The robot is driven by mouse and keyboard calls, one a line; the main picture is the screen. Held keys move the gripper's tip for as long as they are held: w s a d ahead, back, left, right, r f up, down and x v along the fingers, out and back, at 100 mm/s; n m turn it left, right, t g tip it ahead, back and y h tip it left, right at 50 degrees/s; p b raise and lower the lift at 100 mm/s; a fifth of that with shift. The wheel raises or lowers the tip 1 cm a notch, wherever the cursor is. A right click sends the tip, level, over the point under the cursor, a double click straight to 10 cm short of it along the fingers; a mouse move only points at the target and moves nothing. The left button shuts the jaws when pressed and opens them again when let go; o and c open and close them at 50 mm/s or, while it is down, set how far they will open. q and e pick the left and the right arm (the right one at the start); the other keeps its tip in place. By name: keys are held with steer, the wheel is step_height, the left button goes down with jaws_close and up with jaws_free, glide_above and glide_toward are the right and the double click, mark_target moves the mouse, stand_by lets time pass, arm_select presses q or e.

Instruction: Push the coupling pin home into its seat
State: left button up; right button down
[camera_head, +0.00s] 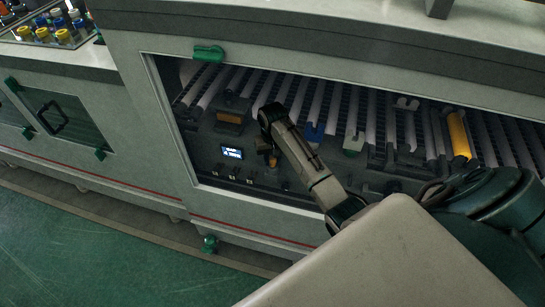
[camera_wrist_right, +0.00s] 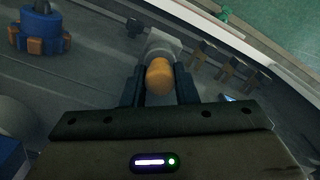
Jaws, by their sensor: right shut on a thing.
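In the right wrist view the coupling pin shows as a rounded orange end (camera_wrist_right: 159,78) between the two dark fingers of my right gripper (camera_wrist_right: 158,92). The gripper is shut on it. Just beyond the orange end is a light grey round collar (camera_wrist_right: 162,46), which looks like the seat; how deep the pin sits in it cannot be told. In the head view my right gripper (camera_head: 271,152) reaches down into the open bay of the machine, and a small orange bit of the pin (camera_head: 273,161) shows by its fingers. My left gripper is not in view.
Beside the gripper are a lit blue display (camera_head: 232,152) and a row of small levers (camera_wrist_right: 215,65). A blue fitting with orange blocks (camera_wrist_right: 40,32) stands nearby. Conveyor rollers (camera_head: 375,118) and a yellow roller (camera_head: 458,134) lie behind. The bay's frame surrounds the arm.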

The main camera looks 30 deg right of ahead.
steer(key=shift+f, duration=0.2)
steer(key=c, duration=1.1)
jaws_free()
steer(key=shift+a+r, duration=0.1)
steer(key=shift+r, duration=0.05)
